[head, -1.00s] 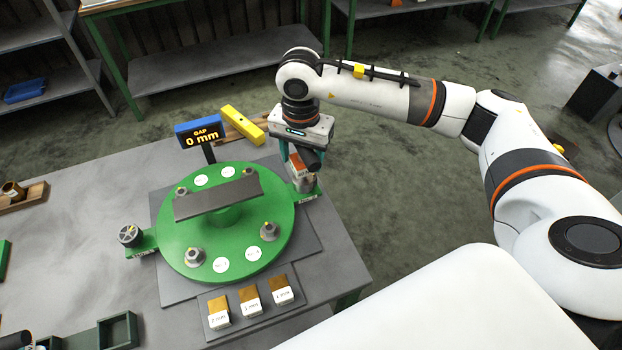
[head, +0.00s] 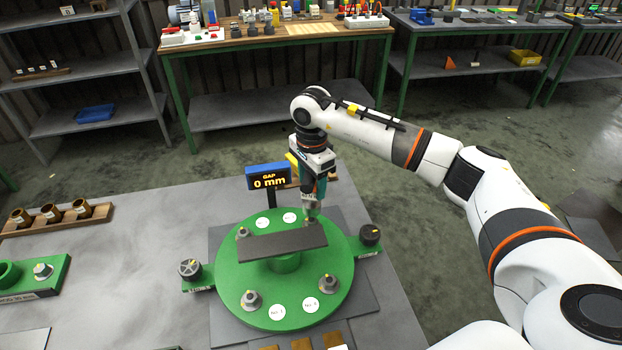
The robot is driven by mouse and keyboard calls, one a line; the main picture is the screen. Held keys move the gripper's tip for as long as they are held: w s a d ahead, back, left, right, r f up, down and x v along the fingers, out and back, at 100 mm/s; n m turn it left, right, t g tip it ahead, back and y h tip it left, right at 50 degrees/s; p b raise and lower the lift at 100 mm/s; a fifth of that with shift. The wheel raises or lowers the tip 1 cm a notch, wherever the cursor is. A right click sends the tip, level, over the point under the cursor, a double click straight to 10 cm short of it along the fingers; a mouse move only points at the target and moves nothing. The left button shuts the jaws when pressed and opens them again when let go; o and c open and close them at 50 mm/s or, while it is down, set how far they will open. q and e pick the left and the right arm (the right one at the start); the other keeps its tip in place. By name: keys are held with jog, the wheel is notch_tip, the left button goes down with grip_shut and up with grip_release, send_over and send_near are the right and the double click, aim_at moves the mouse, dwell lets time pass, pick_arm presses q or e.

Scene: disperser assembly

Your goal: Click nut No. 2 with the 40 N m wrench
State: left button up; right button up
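A round green disc (head: 232,277) on the table carries several grey nuts, a dark bar and white number labels. The front right nut (head: 327,284) stands beside a label (head: 310,304) that seems to read No. 2. The front left nut (head: 251,300) is beside the No. 1 label (head: 277,312). My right gripper (head: 311,188) points down at the back right of the disc. It appears shut on a wrench, whose grey socket (head: 309,206) is at the back right nut; contact is unclear behind the bar (head: 283,241). My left gripper is out of view.
Knobs stand on green arms left (head: 190,268) and right (head: 370,235) of the disc. A yellow block shows partly behind my gripper. A rack of brown cups (head: 55,214) stands left; grey table between is free.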

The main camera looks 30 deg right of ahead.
jog(key=shift+f+n, duration=0.35)
jog(key=shift+n, duration=0.45)
jog(key=n, duration=0.2)
jog(key=shift+w+a+f+n, duration=0.1)
jog(key=shift+a+n, duration=0.05)
jog(key=shift+n, duration=0.25)
jog(key=n, duration=0.4)
jog(key=shift+f, duration=0.1)
jog(key=n+b, duration=0.2)
jog(key=f+n+b, duration=0.1)
jog(key=n+b, duration=0.2)
jog(key=shift+n, duration=0.3)
jog(key=n+b, duration=0.2)
jog(key=n, duration=0.2)
pick_arm(q)
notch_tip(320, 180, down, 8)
jog(key=b, duration=0.1)
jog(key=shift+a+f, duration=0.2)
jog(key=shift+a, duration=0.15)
pick_arm(e)
jog(key=n, duration=0.3)
pick_arm(q)
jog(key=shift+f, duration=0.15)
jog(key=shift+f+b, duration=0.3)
jog(key=shift+b, duration=0.25)
pick_arm(e)
jog(key=shift+f, duration=0.4)
